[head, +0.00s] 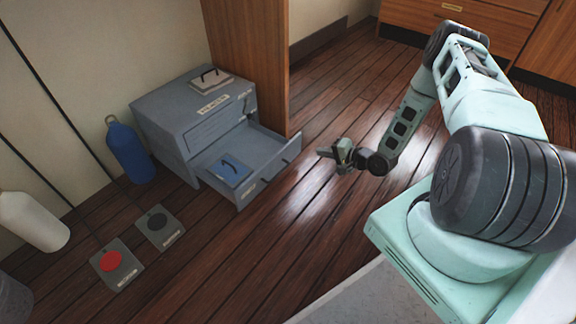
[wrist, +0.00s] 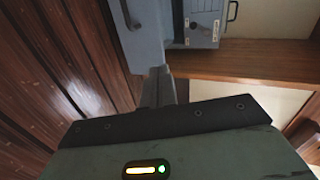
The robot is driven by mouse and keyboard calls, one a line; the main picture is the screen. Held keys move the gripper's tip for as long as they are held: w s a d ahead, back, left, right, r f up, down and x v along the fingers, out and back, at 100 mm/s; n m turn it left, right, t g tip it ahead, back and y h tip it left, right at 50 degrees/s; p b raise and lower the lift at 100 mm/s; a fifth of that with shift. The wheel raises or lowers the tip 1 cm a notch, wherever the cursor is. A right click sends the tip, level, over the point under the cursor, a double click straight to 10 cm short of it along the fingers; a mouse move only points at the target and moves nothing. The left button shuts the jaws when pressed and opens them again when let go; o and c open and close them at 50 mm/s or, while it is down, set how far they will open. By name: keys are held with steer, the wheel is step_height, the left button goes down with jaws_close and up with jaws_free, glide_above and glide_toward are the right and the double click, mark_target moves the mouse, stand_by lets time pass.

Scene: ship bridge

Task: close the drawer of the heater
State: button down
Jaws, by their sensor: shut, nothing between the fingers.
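The grey heater (head: 165,125) stands on the floor against the wall in the head view. Its lower drawer (head: 270,160) is pulled out, with a blue-topped piece with a dark handle (head: 231,168) at the drawer's left. My gripper (head: 326,153) is shut and empty, a little right of the drawer's front and apart from it in the head view. In the wrist view the shut fingers (wrist: 165,85) point toward grey heater parts (wrist: 140,35); the gap between them is hard to judge there.
A wooden panel (head: 250,60) rises right behind the heater. A blue bottle (head: 128,152) stands to its left. Two floor plates, one with a red button (head: 110,261) and one with a dark button (head: 157,222), lie in front.

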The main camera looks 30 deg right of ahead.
step_height(320, 180, down, 3)
steer(key=s+m+t, duration=0.1)
steer(key=b, duration=0.8)
glide_toward(287, 148)
steer(key=x, duration=0.3)
steer(key=f+x, duration=0.1)
steer(key=x, duration=0.1)
steer(key=shift+w+d, duration=0.1)
steer(key=shift+w, duration=0.15)
steer(key=shift+w+r, duration=0.15)
steer(key=shift+w, duration=0.35)
steer(key=shift+a, duration=0.2)
